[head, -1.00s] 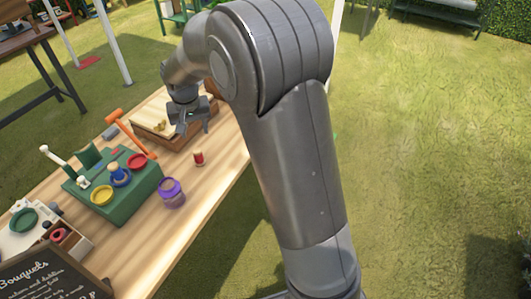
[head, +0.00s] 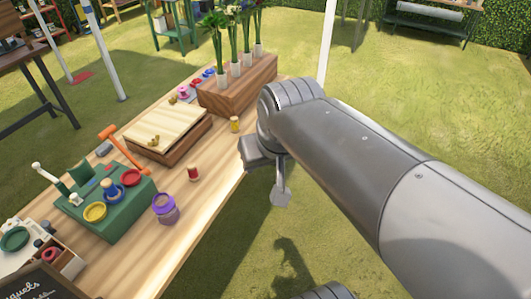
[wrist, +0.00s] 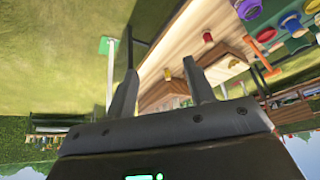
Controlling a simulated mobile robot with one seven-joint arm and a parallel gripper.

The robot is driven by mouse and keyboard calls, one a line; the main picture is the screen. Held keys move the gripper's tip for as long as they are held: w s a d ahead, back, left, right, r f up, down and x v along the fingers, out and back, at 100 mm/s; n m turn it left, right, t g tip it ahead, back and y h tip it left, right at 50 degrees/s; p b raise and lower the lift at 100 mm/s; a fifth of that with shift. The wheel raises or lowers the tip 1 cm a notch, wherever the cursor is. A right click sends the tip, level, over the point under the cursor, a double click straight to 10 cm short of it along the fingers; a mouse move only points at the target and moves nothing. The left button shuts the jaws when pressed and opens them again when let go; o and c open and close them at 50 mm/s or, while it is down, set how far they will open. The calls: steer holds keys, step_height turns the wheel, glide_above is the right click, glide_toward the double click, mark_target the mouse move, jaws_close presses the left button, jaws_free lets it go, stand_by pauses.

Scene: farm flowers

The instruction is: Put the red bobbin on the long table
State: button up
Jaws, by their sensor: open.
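A small red bobbin (head: 193,174) stands upright on the wooden table (head: 215,188), near its right edge. It also shows in the wrist view (wrist: 207,37), where the scene is upside down. I cannot tell whether this table is the long table. My gripper (head: 280,192) hangs beyond the table's right edge, over the grass, to the right of the bobbin and apart from it. In the wrist view its two fingers (wrist: 163,85) are spread with nothing between them.
A yellow bobbin (head: 235,124) stands near the edge. Another dark-legged table (head: 22,52) stands upper left.

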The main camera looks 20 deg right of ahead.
steer(key=s, duration=0.2)
steer(key=s+d, duration=0.1)
steer(key=s, duration=0.1)
steer(key=shift+f, duration=0.35)
